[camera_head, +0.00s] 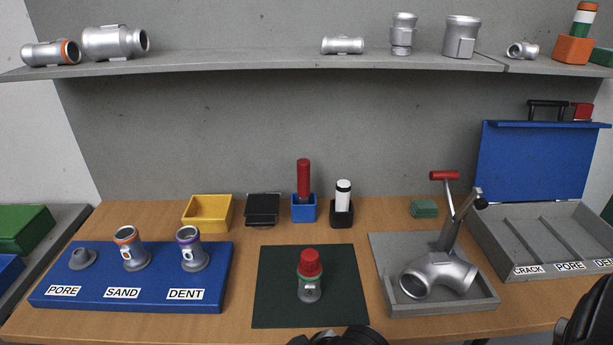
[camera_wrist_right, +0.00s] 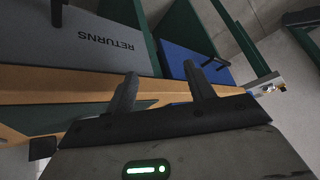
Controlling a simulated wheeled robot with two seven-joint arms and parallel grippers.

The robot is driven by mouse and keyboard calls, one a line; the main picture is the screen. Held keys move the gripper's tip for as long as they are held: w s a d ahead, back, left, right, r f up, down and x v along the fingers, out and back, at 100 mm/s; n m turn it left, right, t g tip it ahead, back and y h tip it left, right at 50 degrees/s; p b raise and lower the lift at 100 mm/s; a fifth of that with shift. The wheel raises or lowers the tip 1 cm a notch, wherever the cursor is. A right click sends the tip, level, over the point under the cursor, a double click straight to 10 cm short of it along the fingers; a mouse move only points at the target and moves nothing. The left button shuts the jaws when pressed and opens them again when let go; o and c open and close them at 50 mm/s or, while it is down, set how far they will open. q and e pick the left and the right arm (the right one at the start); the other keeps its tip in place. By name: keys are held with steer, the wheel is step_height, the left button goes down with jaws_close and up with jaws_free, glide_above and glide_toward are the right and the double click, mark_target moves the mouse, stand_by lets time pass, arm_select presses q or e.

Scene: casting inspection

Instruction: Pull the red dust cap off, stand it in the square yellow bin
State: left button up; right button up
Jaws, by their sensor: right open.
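The red dust cap (camera_head: 311,262) sits on top of a small upright grey casting (camera_head: 310,290) with a green collar. The casting stands on a dark green mat (camera_head: 270,310) in the middle of the table in the head view. The square yellow bin (camera_head: 190,216) stands behind and left of the mat, and looks empty. My right gripper (camera_wrist_right: 163,85) is open, its two fingers apart with nothing between them. It is far from the cap. No left gripper fingers show in the head view.
A blue board (camera_head: 218,270) with labelled castings lies left of the mat. A grey tray (camera_head: 448,308) with a branched casting is right of it. Black and blue square bins (camera_head: 303,211) stand beside the yellow one. The right wrist view shows a grey RETURNS surface (camera_wrist_right: 90,50).

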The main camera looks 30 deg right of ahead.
steer(key=w+a+r+n+g+y, duration=0.1)
steer(key=w+a+r+n+g, duration=0.15)
steer(key=w+r, duration=0.25)
steer(key=m+g+h+p, duration=0.2)
steer(key=m+g+h, duration=0.1)
steer(key=g+h, duration=0.1)
glide_toward(310, 254)
arm_select(q)
steer(key=b, duration=0.4)
steer(key=shift+w+f, duration=0.1)
steer(key=shift+f, duration=0.3)
arm_select(e)
steer(key=shift+t, duration=0.25)
steer(key=f, duration=1)
steer(key=shift+s+a, duration=0.1)
steer(key=shift+s, duration=0.1)
